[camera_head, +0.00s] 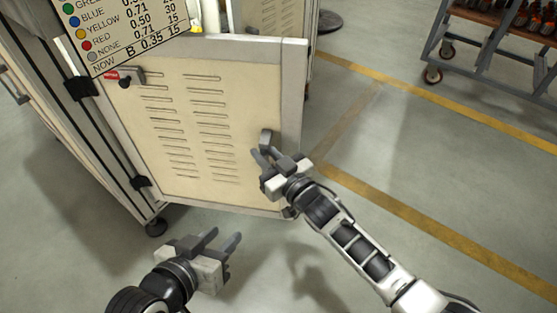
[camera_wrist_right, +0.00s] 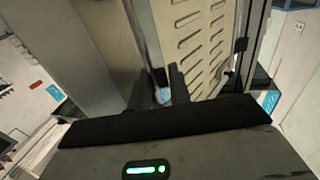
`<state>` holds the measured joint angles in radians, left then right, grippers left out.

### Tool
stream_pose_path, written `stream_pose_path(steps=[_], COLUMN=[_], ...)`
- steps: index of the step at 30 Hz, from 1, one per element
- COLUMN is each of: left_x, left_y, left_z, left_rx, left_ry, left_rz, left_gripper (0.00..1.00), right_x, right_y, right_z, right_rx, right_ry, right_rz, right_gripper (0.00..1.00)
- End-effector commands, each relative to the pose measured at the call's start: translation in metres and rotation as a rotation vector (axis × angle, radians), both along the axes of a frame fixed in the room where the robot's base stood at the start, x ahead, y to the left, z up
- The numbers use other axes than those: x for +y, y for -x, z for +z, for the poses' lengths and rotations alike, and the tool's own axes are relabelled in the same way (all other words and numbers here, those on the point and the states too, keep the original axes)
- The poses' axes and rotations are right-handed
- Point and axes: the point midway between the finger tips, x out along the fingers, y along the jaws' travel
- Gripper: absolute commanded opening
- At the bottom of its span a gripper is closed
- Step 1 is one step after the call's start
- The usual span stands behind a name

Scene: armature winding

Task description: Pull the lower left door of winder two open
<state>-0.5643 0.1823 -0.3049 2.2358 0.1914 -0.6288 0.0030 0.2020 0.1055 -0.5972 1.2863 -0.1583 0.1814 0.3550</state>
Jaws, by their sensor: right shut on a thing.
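The lower left door (camera_head: 188,120) of the winder is a beige louvred panel in a grey frame. It hangs on black hinges at its left side and stands swung out from the cabinet. Its dark grey handle (camera_head: 266,137) is near the right edge. My right gripper (camera_head: 263,157) is shut on the handle; its fingers hide part of it. In the right wrist view the fingers (camera_wrist_right: 171,85) reach to the door's edge, and the louvres (camera_wrist_right: 200,40) show beside them. My left gripper (camera_head: 222,243) is open and empty, low in front of the door and apart from it.
A sign board (camera_head: 115,30) with coloured dots covers the upper left of the head view. A wheeled rack (camera_head: 490,50) stands at the upper right. The grey floor (camera_head: 390,140) with yellow lines is clear right of the door.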

Motion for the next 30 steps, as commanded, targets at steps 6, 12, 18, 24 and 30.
stream_pose_path(steps=[6, 12, 18, 24, 30], left_x=[0.001, 0.002, 0.003, 0.003, 0.002], left_y=[0.005, 0.005, 0.004, 0.002, 0.002], left_z=[-0.004, -0.004, -0.004, -0.002, 0.002], left_rx=[0.012, 0.01, 0.008, 0.003, 0.012], left_ry=[-0.005, -0.007, -0.008, -0.007, -0.006], left_rz=[-0.002, -0.002, 0.0, 0.002, 0.004], left_gripper=[0.36, 0.36, 0.36, 0.36, 0.36], right_x=[0.004, 0.004, 0.003, 0.002, -0.006], right_y=[0.0, 0.001, 0.0, 0.0, 0.012], right_z=[0.0, 0.0, 0.0, 0.0, 0.001], right_rx=[-0.001, -0.001, -0.001, -0.001, 0.002], right_ry=[0.002, 0.0, 0.0, -0.001, 0.001], right_rz=[0.007, 0.006, 0.004, 0.003, 0.002], right_gripper=[0.0, 0.25, 0.4, 0.4, 0.4])
